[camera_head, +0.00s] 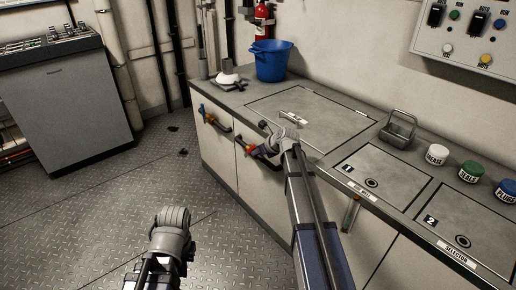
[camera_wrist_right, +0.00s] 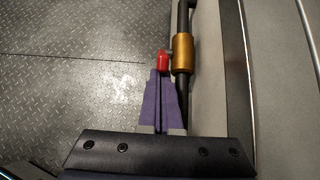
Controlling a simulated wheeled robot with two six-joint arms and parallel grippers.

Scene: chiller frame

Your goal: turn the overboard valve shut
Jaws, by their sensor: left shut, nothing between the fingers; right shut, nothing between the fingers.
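Two dark curved pipes with coloured parts stand on the counter front. At the nearer one, the valve's red knob (camera_wrist_right: 163,61) sticks out sideways from a brass body (camera_wrist_right: 183,52) on a black pipe. No label naming the valve is readable. My right gripper (camera_head: 263,150) is beside this valve. In the right wrist view its purple fingers (camera_wrist_right: 159,88) are shut and empty, tips at or just short of the red knob; contact cannot be told. My left gripper (camera_head: 172,224) is low over the open floor, away from the valves, shut and empty; its fingertips are hard to make out.
A control panel (camera_head: 470,30) hangs above.

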